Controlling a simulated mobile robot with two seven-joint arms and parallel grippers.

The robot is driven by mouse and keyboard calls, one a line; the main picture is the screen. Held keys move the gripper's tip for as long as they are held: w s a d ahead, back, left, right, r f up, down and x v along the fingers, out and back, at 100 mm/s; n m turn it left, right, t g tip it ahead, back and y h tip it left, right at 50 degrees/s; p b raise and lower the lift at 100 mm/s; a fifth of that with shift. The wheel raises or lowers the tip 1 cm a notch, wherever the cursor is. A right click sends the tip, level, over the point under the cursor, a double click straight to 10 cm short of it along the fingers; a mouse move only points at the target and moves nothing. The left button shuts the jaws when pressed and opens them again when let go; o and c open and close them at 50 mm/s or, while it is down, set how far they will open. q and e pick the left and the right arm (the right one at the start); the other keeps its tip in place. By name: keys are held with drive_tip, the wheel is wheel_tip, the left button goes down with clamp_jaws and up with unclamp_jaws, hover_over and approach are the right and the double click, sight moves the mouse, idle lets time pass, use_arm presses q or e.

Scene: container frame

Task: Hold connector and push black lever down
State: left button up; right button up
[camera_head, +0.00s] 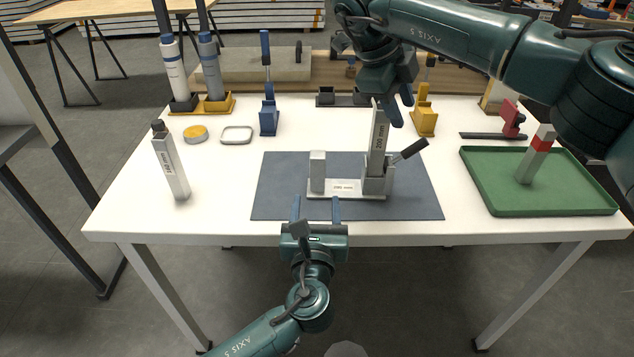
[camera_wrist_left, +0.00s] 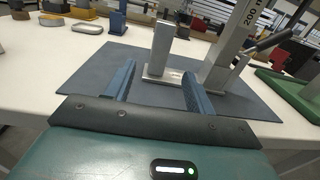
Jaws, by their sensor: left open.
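The grey metal connector (camera_head: 345,188) sits on a dark mat, with a short upright block (camera_head: 317,172) at its left and a socket at its right. A tall post marked 200 mm (camera_head: 379,140) stands upright in the socket; it also shows in the left wrist view (camera_wrist_left: 232,45). The black lever (camera_head: 411,149) slants up to the right from the socket. My left gripper (camera_head: 317,208) is open and empty at the mat's front edge, facing the connector's base; its fingers show in the wrist view (camera_wrist_left: 160,90). My right gripper (camera_head: 388,103) is at the post's top; its grip is unclear.
The mat (camera_head: 275,190) is clear left of the connector. A grey bottle-like post (camera_head: 170,165) stands at left, and a green tray (camera_head: 480,185) holding a red-banded block (camera_head: 536,155) lies at right. Blue (camera_head: 268,115) and yellow (camera_head: 424,115) clamps stand behind.

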sight(317, 176)
use_arm(q)
drive_tip(key=w, duration=1)
drive_tip(key=shift+w+a, duration=0.2)
drive_tip(key=shift+a, duration=0.05)
drive_tip(key=shift+c, duration=0.3)
clamp_jaws()
use_arm(e)
drive_tip(key=shift+c, duration=0.4)
